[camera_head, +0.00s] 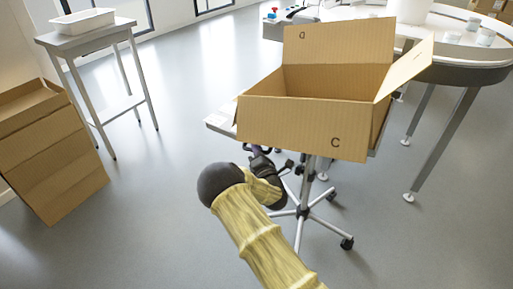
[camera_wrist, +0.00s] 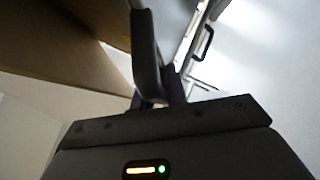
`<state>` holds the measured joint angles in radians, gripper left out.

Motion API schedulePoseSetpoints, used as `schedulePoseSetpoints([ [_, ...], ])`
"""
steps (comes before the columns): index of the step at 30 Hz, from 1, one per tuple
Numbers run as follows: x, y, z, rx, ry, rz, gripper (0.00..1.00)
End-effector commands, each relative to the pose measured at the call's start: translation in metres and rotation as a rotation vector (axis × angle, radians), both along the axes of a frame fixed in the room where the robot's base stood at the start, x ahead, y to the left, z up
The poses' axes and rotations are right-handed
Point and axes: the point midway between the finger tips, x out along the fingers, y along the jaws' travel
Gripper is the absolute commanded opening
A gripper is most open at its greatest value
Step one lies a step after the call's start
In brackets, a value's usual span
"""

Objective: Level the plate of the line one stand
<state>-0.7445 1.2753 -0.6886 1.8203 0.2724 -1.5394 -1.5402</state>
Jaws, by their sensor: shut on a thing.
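The plate (camera_head: 219,119) tops a wheeled stand (camera_head: 303,200) with a metal column and a star base. Its light left end shows; a large open cardboard box (camera_head: 290,125) marked C covers most of it. The box's lower front edge runs down to the right, but I cannot tell the plate's exact tilt. My gripper (camera_head: 259,153) is under the plate's left part, beside the column. In the wrist view, my gripper (camera_wrist: 158,98) is shut on a grey bar (camera_wrist: 145,52) that runs up between its dark pads. The exact grip is partly hidden.
A round conveyor table (camera_head: 470,55) stands close behind on the right, with its legs near the stand. A side table with a white tray (camera_head: 82,21) and a large cardboard carton (camera_head: 50,150) are at left. Floor between carton and stand is clear.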

Motion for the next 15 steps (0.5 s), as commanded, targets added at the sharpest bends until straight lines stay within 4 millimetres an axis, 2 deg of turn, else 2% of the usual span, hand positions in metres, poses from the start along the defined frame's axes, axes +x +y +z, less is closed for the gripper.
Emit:
schedulePoseSetpoints([
  [9,0.002,0.003,0.041,0.224,-0.133,0.001,0.00],
  [15,0.001,0.002,0.044,0.232,-0.136,0.001,0.00],
])
